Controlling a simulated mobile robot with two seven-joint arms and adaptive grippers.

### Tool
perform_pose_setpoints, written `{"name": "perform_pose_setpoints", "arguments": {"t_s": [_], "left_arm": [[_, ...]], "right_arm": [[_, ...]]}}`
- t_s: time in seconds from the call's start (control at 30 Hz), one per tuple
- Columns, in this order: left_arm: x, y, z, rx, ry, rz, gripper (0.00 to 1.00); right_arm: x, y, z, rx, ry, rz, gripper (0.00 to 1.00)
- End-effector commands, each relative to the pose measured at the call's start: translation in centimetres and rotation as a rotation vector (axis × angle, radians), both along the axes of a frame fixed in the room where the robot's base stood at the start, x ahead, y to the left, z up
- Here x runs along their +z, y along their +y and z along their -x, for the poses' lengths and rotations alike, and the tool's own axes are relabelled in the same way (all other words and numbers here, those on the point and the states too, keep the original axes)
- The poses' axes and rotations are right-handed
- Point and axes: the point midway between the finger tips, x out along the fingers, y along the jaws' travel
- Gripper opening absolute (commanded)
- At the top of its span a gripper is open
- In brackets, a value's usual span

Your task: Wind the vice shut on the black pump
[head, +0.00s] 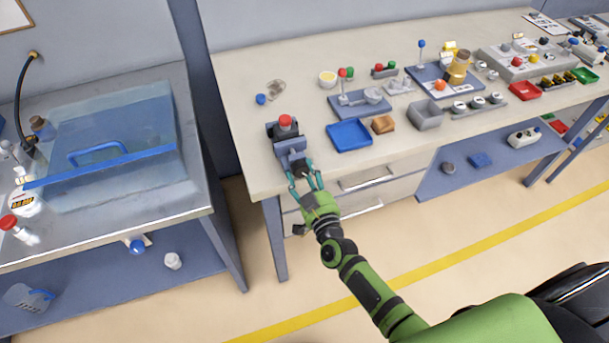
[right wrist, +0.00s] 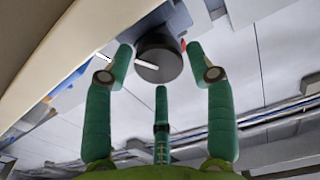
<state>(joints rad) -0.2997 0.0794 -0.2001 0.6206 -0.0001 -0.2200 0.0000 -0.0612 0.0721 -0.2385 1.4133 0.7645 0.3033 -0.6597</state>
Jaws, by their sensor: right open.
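The blue-grey vice (head: 291,148) stands at the front left edge of the workbench. A dark piece with a red top (head: 285,121), seemingly the black pump, sits upright at the vice's jaws; whether the jaws touch it is too small to tell. The vice's black round winding knob (right wrist: 158,60) faces my right gripper (head: 305,182). In the right wrist view, the open green fingers of my right gripper (right wrist: 160,68) are spread around the knob, with visible gaps beside it. The third finger is below the knob. My left gripper is not in view.
A blue tray (head: 349,136) and a brown block (head: 383,125) lie right of the vice on the bench (head: 240,80). A small blue knob (head: 261,99) lies behind it. Drawers (head: 367,178) are below the bench top. A clear-lidded basin (head: 110,135) stands left, across a gap.

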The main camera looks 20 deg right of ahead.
Motion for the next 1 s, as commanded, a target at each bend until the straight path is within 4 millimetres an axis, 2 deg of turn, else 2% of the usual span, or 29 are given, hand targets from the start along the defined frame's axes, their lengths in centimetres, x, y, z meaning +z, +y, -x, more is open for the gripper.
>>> {"name": "perform_pose_setpoints", "arguments": {"t_s": [0.07, 0.17, 0.2, 0.73, 0.83, 0.87, 0.9, 1.0], "left_arm": [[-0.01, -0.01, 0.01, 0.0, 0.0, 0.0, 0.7], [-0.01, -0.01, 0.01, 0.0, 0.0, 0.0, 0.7], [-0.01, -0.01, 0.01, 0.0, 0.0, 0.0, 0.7], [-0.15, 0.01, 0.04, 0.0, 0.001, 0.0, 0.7], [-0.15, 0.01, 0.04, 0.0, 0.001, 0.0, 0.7], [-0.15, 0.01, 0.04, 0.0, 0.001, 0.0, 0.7], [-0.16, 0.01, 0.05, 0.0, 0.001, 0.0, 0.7], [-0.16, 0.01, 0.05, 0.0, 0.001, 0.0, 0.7]], "right_arm": [[-0.01, -0.01, 0.02, 0.0, 0.0, 0.0, 0.56], [0.0, -0.02, 0.03, 0.0, 0.0, 0.0, 0.2], [0.02, -0.01, 0.03, 0.0, -0.001, 0.0, 0.14], [0.24, -0.08, -0.05, -0.002, -0.002, -0.124, 0.13], [0.28, -0.08, -0.06, -0.002, -0.003, -0.124, 0.13], [0.3, -0.08, -0.07, -0.002, -0.003, -0.124, 0.5], [0.31, -0.08, -0.08, -0.002, -0.004, -0.123, 0.56], [0.27, -0.07, -0.06, -0.001, -0.002, -0.123, 0.56]]}}
